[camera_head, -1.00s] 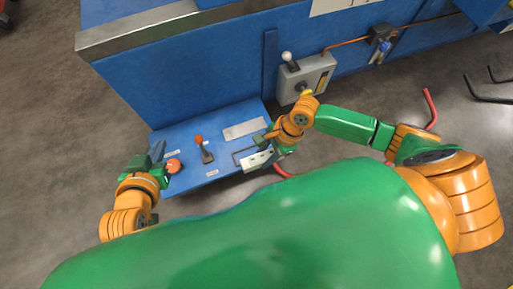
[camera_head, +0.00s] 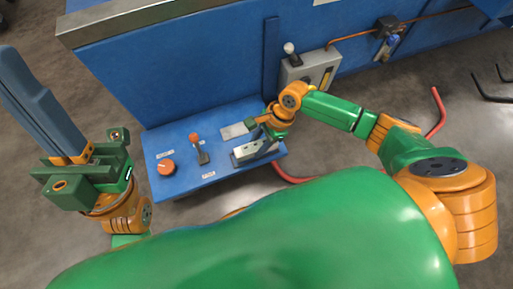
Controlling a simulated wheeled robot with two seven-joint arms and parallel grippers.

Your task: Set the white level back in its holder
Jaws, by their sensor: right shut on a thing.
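The white level (camera_head: 244,151) is at the right part of the blue shelf (camera_head: 178,187). My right gripper (camera_head: 262,137) is shut on it from above and partly covers it. A dark frame, which looks like the holder (camera_head: 236,160), shows around the level's left end. I cannot tell whether the level is seated in it or just above it. My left gripper (camera_head: 12,68) is raised at the far left, off the shelf. Its long grey-blue fingers lie together with no gap showing, and it holds nothing visible.
A grey switch box (camera_head: 309,74) stands behind, near my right arm. A red pipe (camera_head: 438,112) rises at the right.

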